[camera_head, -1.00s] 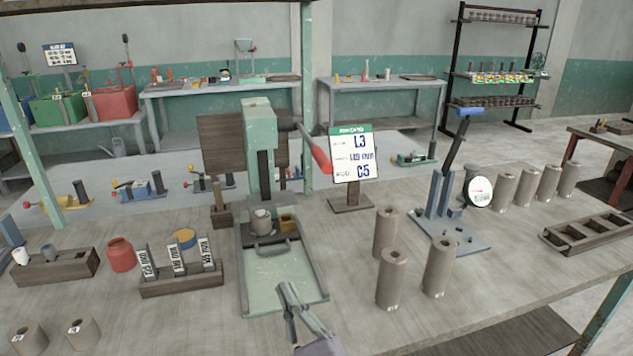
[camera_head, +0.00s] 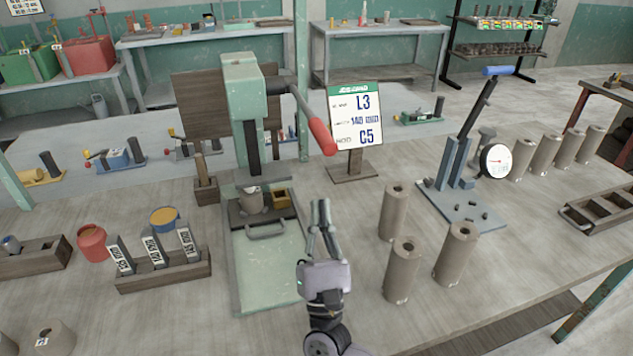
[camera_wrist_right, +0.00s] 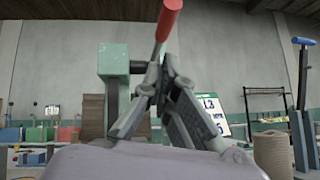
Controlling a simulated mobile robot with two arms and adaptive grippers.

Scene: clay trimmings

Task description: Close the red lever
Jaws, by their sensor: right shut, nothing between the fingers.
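The red lever is a grey bar with a red grip (camera_head: 322,136) on the right side of the green press (camera_head: 243,90). It slants down to the right, its grip beside the sign. My right gripper (camera_head: 319,204) is shut and empty, below the red grip in the head view, fingers pointing up. In the right wrist view the red grip (camera_wrist_right: 169,18) rises just beyond the fingertips (camera_wrist_right: 163,66). I cannot tell whether they touch it. The left gripper is not in view.
A sign (camera_head: 356,115) reading L3 and C5 stands right of the lever. Several clay cylinders (camera_head: 403,270) stand right of my gripper. A press with a blue handle (camera_head: 459,195) is further right. A rack with labelled blocks (camera_head: 163,270) lies left of the green press.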

